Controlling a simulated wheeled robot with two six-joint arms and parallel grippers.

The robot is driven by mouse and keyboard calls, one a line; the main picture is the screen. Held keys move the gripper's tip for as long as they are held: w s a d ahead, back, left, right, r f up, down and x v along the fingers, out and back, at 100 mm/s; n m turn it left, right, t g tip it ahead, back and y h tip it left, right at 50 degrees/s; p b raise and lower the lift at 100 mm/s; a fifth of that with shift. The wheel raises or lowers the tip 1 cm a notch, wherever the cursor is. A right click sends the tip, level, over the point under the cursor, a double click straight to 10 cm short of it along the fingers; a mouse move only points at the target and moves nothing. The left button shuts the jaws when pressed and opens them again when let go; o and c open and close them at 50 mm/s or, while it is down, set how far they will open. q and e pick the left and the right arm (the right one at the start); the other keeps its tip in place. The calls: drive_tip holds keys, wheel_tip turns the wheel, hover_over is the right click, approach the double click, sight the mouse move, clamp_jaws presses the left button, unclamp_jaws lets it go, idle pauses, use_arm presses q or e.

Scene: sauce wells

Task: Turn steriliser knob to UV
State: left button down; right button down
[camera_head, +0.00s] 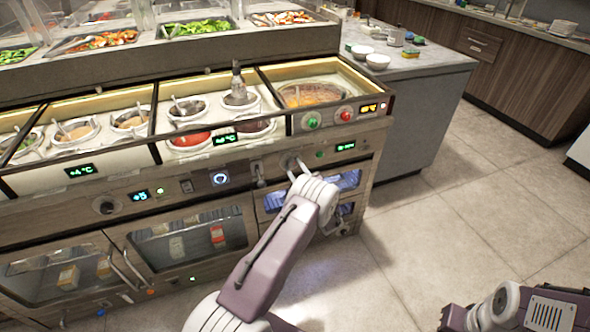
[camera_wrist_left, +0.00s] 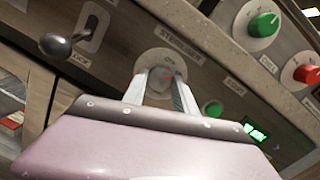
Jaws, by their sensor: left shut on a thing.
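The steriliser knob (camera_wrist_left: 164,61) is a pale round dial on the brown panel, under a "STERILISER" label in the left wrist view. My left gripper (camera_wrist_left: 160,82) has its two metal fingers at the knob, one on each side, and is shut on it. The fingers hide part of the knob, and I cannot read which setting it points to. In the head view, my left gripper (camera_head: 293,163) reaches the panel above the blue-lit cabinet (camera_head: 340,182). My right arm shows at the bottom right of the head view, but its gripper does not.
A lever (camera_wrist_left: 66,44) sticks out of the panel left of the knob. Green (camera_wrist_left: 264,24) and red (camera_wrist_left: 307,74) knobs are to the right, with a green button (camera_wrist_left: 213,109) nearer. Sauce wells (camera_head: 190,108) lie above the panel. The floor (camera_head: 450,230) at right is clear.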

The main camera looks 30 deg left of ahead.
use_arm(q)
drive_tip(key=shift+m, duration=1.2)
drive_tip(key=shift+f+m, duration=0.1)
drive_tip(key=shift+m, duration=0.2)
drive_tip(key=c, duration=1)
unclamp_jaws()
drive_tip(key=p+v, duration=0.1)
drive_tip(key=v, duration=0.8)
drive_tip(key=shift+p, duration=0.4)
drive_tip(key=shift+s, duration=0.1)
